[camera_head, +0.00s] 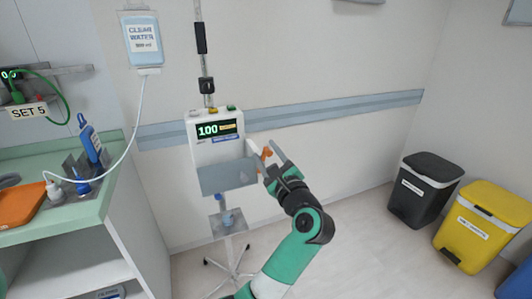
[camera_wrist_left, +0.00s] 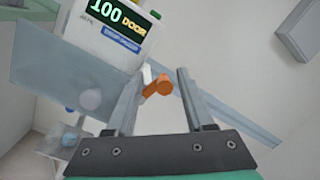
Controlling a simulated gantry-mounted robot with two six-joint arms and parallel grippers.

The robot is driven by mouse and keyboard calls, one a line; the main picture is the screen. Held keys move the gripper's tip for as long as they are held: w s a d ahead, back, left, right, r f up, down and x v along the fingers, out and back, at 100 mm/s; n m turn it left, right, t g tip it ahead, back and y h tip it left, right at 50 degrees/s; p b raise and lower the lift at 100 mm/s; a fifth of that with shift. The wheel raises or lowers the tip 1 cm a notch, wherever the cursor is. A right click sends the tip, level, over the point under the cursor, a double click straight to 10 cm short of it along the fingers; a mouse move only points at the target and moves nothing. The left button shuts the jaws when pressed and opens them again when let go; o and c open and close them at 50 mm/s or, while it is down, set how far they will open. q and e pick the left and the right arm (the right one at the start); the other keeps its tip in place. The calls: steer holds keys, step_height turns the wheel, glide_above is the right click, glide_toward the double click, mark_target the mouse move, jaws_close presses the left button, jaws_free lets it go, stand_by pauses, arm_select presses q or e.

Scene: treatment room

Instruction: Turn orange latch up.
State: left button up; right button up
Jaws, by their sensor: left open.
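The orange latch (camera_head: 266,153) sticks out from the right side of a white pump (camera_head: 203,152) with a screen reading 100. In the left wrist view the latch (camera_wrist_left: 158,86) is a short orange handle with a rounded knob, angled up to the right. My left gripper (camera_head: 261,143) is open, with its fingers on either side of the latch. In the left wrist view the gripper (camera_wrist_left: 158,73) shows gaps between the latch and the fingers; contact is not visible. My right gripper is not in view.
A grey panel (camera_head: 226,177) hangs at the pump's lower front. The pump sits on a wheeled pole stand (camera_head: 228,243). A water bag (camera_head: 143,40) with a tube hangs at upper left. A green-topped counter (camera_head: 92,200) stands left. Black (camera_head: 424,188) and yellow (camera_head: 484,225) bins stand right.

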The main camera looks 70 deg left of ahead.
arm_select(q)
steer(key=d+f+p, duration=0.1)
steer(key=d+p, duration=0.1)
steer(key=d, duration=0.9)
steer(key=shift+s+f, duration=0.2)
steer(key=shift+a, duration=0.1)
